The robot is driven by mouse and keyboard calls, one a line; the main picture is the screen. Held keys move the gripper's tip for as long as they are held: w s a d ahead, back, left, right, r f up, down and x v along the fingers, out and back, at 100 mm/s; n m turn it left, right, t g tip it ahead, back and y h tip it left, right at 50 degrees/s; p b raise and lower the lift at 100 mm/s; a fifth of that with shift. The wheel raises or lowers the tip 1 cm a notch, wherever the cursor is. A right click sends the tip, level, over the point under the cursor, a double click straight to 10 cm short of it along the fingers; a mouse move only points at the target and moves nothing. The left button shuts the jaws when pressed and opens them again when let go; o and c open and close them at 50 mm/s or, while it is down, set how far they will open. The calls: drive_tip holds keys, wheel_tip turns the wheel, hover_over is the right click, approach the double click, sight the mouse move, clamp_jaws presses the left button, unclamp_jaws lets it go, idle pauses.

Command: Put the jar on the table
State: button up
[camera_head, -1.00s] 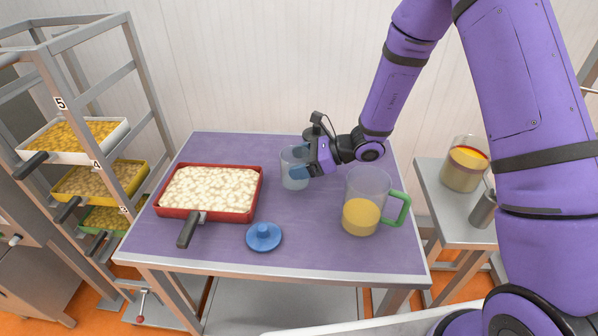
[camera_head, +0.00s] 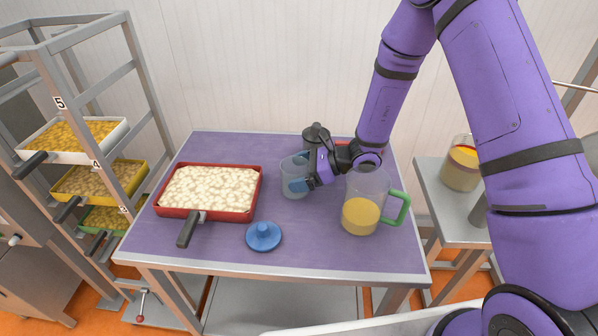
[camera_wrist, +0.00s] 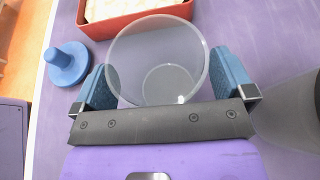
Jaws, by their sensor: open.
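The jar (camera_head: 294,180) is a clear, empty, open-topped cylinder standing upright on the purple table (camera_head: 225,258). My gripper (camera_head: 305,184) is at the jar from the right in the head view. In the wrist view the jar (camera_wrist: 158,62) lies between the two blue fingers of my gripper (camera_wrist: 172,84), one on each side. The fingers are apart, and I cannot tell whether either touches the wall. A blue lid with a knob (camera_head: 263,237) lies on the table in front of the jar; it also shows in the wrist view (camera_wrist: 67,63).
A red tray of pale pieces (camera_head: 260,200) stands left of the jar. A clear jug with a green handle (camera_head: 398,207) holds yellow contents close to my gripper's right.

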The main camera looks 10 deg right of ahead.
drive_tip(key=v, duration=0.7)
drive_tip(key=shift+d+r, duration=0.2)
drive_tip(key=shift+d, duration=0.05)
idle(0.4)
